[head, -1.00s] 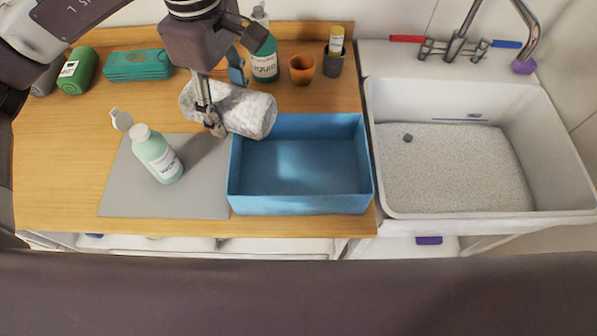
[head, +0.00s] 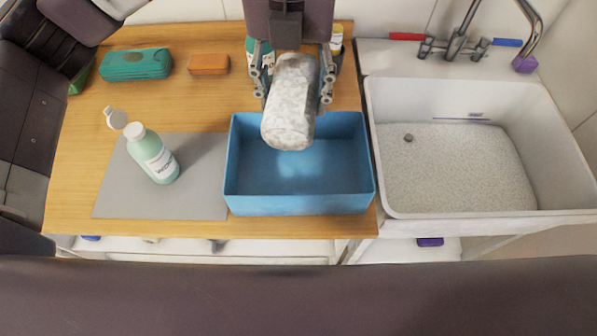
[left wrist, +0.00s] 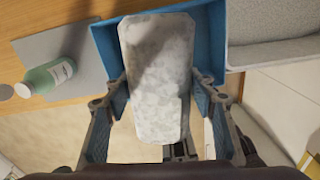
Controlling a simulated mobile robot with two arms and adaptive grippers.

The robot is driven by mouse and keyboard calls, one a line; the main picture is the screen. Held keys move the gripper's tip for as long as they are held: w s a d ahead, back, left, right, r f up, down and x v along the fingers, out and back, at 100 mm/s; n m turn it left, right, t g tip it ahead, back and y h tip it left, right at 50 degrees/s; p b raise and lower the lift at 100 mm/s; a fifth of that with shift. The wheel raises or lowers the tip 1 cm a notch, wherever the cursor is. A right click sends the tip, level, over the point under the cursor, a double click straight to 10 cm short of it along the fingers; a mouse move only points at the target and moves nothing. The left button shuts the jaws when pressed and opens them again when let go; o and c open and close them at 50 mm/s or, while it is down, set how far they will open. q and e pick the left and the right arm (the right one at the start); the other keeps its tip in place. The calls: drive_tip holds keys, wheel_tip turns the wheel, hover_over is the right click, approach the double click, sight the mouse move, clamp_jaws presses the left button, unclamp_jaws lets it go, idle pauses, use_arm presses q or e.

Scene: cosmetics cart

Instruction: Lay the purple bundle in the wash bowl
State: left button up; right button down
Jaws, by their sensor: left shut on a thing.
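My left gripper (head: 293,85) is shut on a mottled grey-white roll (head: 290,112), with a finger on each side. The roll hangs tilted over the back of an open, empty blue rectangular bin (head: 300,203). In the left wrist view the roll (left wrist: 156,80) lies between the fingers, with the blue bin (left wrist: 108,48) behind it. No bundle in view looks purple; whether the roll is the task's bundle, or the blue bin its wash bowl, I cannot tell. My right gripper is not in view.
A pale green bottle (head: 152,153) stands on a grey mat (head: 115,200) left of the bin. A green pack (head: 135,64) and an orange block (head: 209,64) lie behind. A white sink (head: 385,190) is at right. A purple item (head: 430,241) sits on the lower shelf.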

sight(298, 174)
use_arm(q)
drive_tip(key=shift+s+d+n, duration=0.1)
drive_tip(key=shift+d+n, duration=0.25)
drive_tip(key=shift+n, duration=0.35)
drive_tip(key=shift+f, duration=0.3)
wheel_tip(298, 174, down, 19)
drive_tip(key=p, duration=0.5)
drive_tip(key=shift+r, duration=0.1)
drive_tip(key=shift+f, duration=0.3)
drive_tip(key=o, duration=0.6)
drive_tip(key=shift+f+b, duration=0.1)
drive_tip(key=shift+b, duration=0.2)
drive_tip(key=shift+c, duration=0.2)
drive_tip(key=o, duration=0.5)
drive_tip(key=shift+c, duration=0.2)
